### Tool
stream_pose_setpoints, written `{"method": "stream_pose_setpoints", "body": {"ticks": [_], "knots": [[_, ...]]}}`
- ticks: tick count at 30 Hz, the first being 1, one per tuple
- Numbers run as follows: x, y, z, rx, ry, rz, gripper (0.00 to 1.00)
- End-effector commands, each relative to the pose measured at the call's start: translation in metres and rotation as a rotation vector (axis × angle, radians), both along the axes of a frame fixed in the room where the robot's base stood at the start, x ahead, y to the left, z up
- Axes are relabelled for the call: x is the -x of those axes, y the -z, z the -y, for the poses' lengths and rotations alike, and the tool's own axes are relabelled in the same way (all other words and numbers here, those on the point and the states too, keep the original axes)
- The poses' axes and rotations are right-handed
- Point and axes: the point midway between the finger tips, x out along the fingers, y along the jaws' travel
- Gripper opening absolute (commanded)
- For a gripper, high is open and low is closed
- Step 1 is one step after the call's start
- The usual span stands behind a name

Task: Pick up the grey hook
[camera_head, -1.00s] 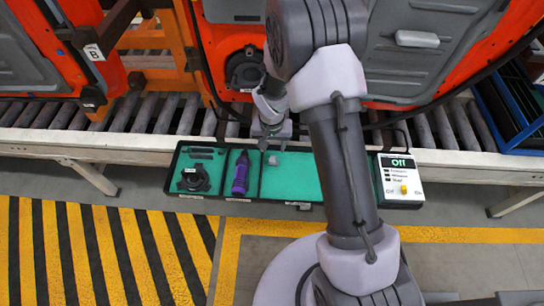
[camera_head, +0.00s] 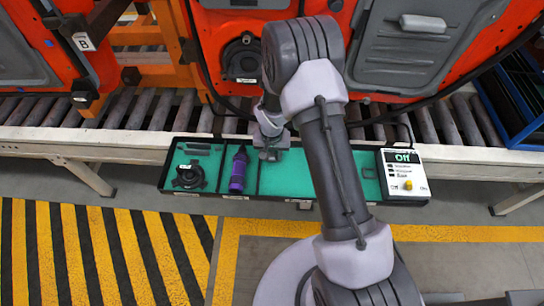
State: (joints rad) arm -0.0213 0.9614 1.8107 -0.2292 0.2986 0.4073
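My gripper (camera_head: 269,155) points down into the wide right part of the green-lined tray (camera_head: 225,196), just right of the divider beside a purple bottle (camera_head: 238,170). Its fingertips are small and grey here, and I cannot tell whether they are open or shut. I cannot make out the grey hook apart from the gripper. The spot under the gripper is covered by it. My arm crosses the right part of the tray and hides some of it.
The tray's left compartment holds a round black part (camera_head: 189,175) and dark bars (camera_head: 197,149). A control box (camera_head: 404,174) reading "Off" stands at the tray's right end. Behind are a roller conveyor (camera_head: 120,112) and orange doors (camera_head: 352,45). A blue crate (camera_head: 512,112) stands far right.

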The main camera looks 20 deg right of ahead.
Motion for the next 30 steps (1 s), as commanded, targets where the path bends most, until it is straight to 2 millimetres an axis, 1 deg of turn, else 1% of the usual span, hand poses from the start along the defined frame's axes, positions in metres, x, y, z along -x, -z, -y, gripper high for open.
{"method": "stream_pose_setpoints", "body": {"ticks": [1, 2, 13, 17, 22, 23, 26, 30], "knots": [[0.0, 0.0, 0.0, 0.0, 0.0, 0.0, 0.03], [0.0, 0.0, 0.0, 0.0, 0.0, 0.0, 0.0], [0.0, -0.003, 0.0, 0.0, 0.0, 0.0, 0.0], [0.0, -0.015, 0.0, 0.0, -0.001, 0.001, 0.0], [-0.001, -0.042, 0.0, 0.001, 0.0, 0.002, 0.0], [0.006, -0.039, 0.003, 0.001, 0.001, -0.002, 0.0], [0.025, -0.04, 0.012, 0.001, 0.002, -0.003, 0.0], [0.06, -0.042, 0.028, 0.001, 0.002, -0.002, 0.0]]}}
